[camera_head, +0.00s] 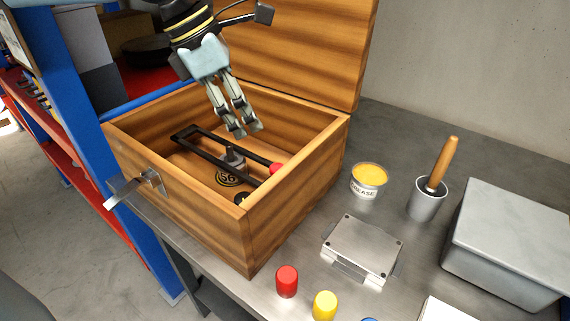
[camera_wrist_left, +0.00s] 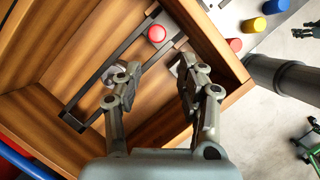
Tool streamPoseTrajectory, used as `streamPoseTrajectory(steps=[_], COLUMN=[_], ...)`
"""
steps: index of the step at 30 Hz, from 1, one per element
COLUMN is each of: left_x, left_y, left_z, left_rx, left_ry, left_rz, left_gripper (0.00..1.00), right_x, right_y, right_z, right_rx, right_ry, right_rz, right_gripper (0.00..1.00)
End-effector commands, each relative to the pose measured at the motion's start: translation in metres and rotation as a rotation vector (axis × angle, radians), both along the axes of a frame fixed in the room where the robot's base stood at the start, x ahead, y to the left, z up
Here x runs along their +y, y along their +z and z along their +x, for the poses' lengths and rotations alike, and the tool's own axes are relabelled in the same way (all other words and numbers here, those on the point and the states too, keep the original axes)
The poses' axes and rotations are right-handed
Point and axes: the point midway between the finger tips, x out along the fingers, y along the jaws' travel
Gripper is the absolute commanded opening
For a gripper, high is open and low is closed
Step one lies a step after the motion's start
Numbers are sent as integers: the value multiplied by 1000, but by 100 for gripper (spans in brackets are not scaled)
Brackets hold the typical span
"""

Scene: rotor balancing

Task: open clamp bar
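A black bar frame (camera_head: 211,157) lies inside the open wooden box (camera_head: 190,205), with a red knob (camera_head: 276,168) at its right end. The frame (camera_wrist_left: 92,91) and the red knob (camera_wrist_left: 157,34) also show in the left wrist view. A small grey metal part (camera_head: 233,158) stands between the long bars. I cannot tell which bar is the clamp bar. My left gripper (camera_head: 246,131) points down into the box above the frame. Its fingers are apart with nothing between them, clear of the knob.
The box's raised lid (camera_head: 300,45) stands behind the left gripper. A grease tin (camera_head: 368,180), a wooden-handled tool in a cup (camera_head: 428,199), a metal case (camera_head: 362,248), a grey block (camera_head: 512,240), and red (camera_head: 287,281) and yellow (camera_head: 324,305) cylinders stand on the bench.

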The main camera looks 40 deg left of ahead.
Motion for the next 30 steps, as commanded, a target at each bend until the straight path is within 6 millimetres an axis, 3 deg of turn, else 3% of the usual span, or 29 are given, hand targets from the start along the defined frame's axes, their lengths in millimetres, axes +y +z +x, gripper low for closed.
streamPoseTrajectory(steps=[3, 9, 15, 30], left_x=[0, -1, -9, -24], left_y=[-14, -22, -43, -103], left_z=[0, 3, 10, 30], left_rx=[2, -3, -3, 1], left_ry=[0, 2, 3, 3], left_rz=[1, -2, -9, -4], left_gripper=[40, 40, 40, 40], right_x=[0, 0, 0, -2], right_y=[-14, -20, -35, -40], right_z=[-9, -3, -3, -2], right_rx=[15, 5, 5, 4], right_ry=[-1, 0, 0, 0], right_rz=[1, 0, 0, -3], right_gripper=[53, 53, 53, 53])
